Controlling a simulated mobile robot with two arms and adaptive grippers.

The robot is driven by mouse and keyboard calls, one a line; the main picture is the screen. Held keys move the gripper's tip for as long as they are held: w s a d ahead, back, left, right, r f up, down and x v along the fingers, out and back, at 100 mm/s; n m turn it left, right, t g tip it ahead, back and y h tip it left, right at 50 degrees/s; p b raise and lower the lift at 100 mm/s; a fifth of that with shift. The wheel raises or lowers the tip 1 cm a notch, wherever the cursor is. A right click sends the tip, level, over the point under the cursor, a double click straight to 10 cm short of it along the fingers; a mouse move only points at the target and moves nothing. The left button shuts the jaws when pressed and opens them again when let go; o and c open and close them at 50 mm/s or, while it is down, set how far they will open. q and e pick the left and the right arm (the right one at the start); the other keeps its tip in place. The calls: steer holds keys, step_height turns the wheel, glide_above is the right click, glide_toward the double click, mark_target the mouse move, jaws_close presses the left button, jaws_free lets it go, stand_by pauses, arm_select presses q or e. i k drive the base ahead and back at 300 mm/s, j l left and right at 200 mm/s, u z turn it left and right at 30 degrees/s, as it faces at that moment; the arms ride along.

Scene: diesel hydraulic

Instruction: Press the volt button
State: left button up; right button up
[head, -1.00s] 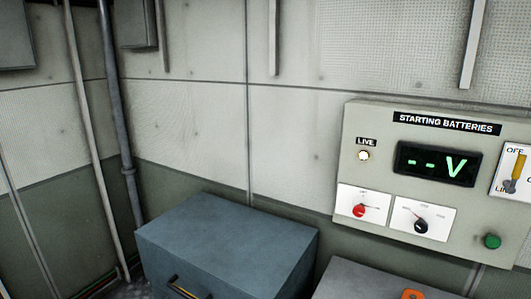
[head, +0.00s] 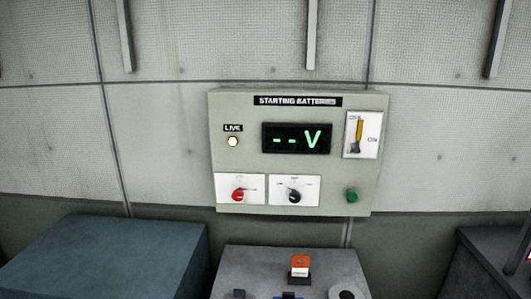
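A beige wall panel (head: 295,199) labelled STARTING BATTERIES hangs in the middle of the head view. Its display (head: 296,138) reads "-- V" in green. A green round button (head: 351,196) sits at the panel's lower right; no label for it can be read. A lit lamp (head: 232,142) marked LIVE is at the upper left. Below are a red knob (head: 238,195) and a black knob (head: 294,196) on white plates. A yellow-handled lever switch (head: 359,134) is at the right. Neither of my grippers is in view.
A blue-grey cabinet (head: 105,255) stands at the lower left. A grey box (head: 250,268) below the panel carries an orange-topped item (head: 300,266) and other small parts. A dark unit (head: 480,262) stands at the lower right. The wall around the panel is clear.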

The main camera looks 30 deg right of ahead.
mark_target(351, 196)
steer(key=z, duration=1.45)
